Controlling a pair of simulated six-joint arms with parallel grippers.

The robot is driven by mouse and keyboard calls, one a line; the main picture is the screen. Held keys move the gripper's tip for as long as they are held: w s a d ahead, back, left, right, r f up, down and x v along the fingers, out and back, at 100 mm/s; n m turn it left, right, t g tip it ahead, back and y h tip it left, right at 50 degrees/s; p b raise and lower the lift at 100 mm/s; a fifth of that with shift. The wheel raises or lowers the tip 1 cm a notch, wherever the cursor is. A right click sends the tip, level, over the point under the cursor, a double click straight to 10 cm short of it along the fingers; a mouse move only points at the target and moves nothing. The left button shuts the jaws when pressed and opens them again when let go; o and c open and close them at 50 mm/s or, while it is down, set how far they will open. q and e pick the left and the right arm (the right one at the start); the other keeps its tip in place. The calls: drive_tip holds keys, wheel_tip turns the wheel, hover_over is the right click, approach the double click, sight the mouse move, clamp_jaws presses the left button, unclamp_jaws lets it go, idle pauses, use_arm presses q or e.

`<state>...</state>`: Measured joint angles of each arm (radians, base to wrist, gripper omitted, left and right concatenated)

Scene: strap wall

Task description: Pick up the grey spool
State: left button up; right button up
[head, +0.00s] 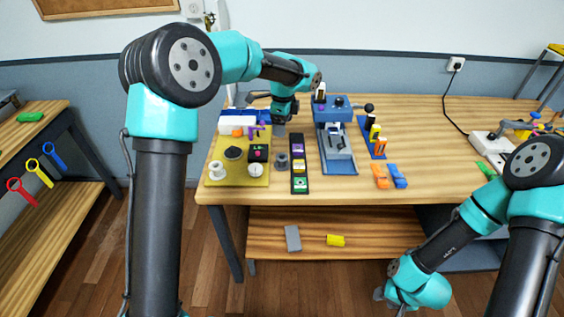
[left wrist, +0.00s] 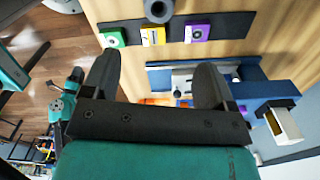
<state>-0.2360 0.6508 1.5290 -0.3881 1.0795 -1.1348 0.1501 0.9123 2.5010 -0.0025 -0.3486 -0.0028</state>
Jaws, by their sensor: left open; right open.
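The grey spool (head: 282,160) is a small cylinder on the table, between the yellow board and the black strip. In the left wrist view the spool (left wrist: 158,10) shows from above as a grey ring with a hole, cut by the top edge. My left gripper (head: 279,130) is above the back part of the table, apart from the spool. In the left wrist view its two dark fingers (left wrist: 155,78) are spread, with nothing between them. My right gripper (head: 380,293) is low at the front, in front of the lower shelf, far from the spool, mostly hidden by its wrist.
The black strip (head: 299,171) with coloured blocks lies right of the spool. The yellow board (head: 222,172) with several parts lies left of it. A blue press (head: 335,140) stands further right. Orange and blue clips (head: 389,176) lie beyond it. The table's right middle is clear.

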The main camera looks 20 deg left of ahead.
use_arm(q)
approach(282, 161)
drive_tip(key=f, duration=0.2)
drive_tip(key=w+f, duration=0.1)
drive_tip(key=f, duration=0.1)
drive_tip(key=w+f, duration=0.1)
drive_tip(key=f, duration=0.1)
drive_tip(key=shift+w+a, duration=0.15)
drive_tip(key=shift+a, duration=0.05)
drive_tip(key=shift+a+f, duration=0.15)
drive_tip(key=shift+f, duration=2.4)
drive_tip(key=c, duration=1)
